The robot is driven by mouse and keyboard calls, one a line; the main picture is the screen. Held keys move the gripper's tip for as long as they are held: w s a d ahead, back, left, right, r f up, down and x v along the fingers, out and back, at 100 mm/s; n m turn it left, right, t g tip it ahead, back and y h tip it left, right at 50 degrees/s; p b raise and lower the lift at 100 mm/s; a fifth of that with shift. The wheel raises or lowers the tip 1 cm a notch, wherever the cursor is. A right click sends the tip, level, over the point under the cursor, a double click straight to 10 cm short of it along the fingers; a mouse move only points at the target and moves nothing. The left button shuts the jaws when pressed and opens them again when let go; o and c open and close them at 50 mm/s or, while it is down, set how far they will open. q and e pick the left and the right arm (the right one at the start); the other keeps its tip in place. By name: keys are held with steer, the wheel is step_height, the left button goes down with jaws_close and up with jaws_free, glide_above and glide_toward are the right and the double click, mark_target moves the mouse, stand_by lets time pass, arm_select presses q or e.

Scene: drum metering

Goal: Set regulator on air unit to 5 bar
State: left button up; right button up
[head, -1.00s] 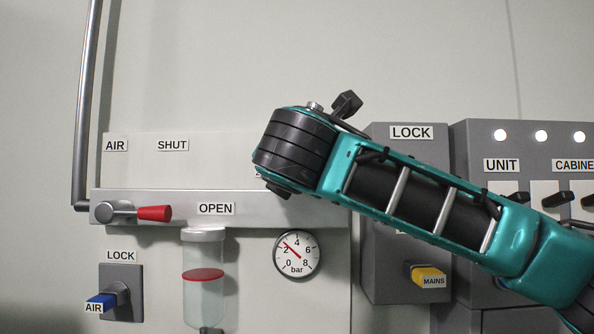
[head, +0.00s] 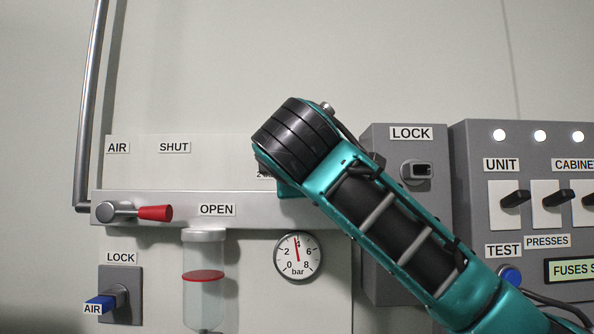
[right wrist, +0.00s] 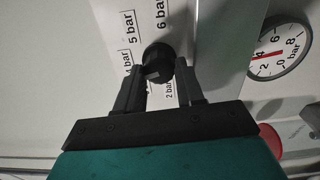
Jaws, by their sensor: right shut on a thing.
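The regulator knob (right wrist: 157,58) is black and round in the right wrist view, with labels around it; "5 bar" (right wrist: 130,28), "6 bar" and "2 bar" are readable. My right gripper (right wrist: 158,72) is shut on this knob, one finger on each side. Which label the knob points at I cannot tell. In the head view my right arm hides the knob and the fingers. The pressure gauge (head: 298,257) is white with a red needle standing close to 4, slightly on the lower side. It also shows in the right wrist view (right wrist: 280,50). My left gripper is not in view.
Left of the gauge hang a clear bowl with a red disc (head: 203,277) and the red-handled air valve (head: 154,213) by "OPEN". A blue AIR key (head: 102,303) sits in the lower left lock. Grey cabinets with switches (head: 515,199) stand right, partly behind my arm.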

steer(key=m, duration=1.2)
steer(key=shift+r+m, duration=0.1)
steer(key=shift+m, duration=0.2)
stand_by(0.4)
steer(key=o, duration=1)
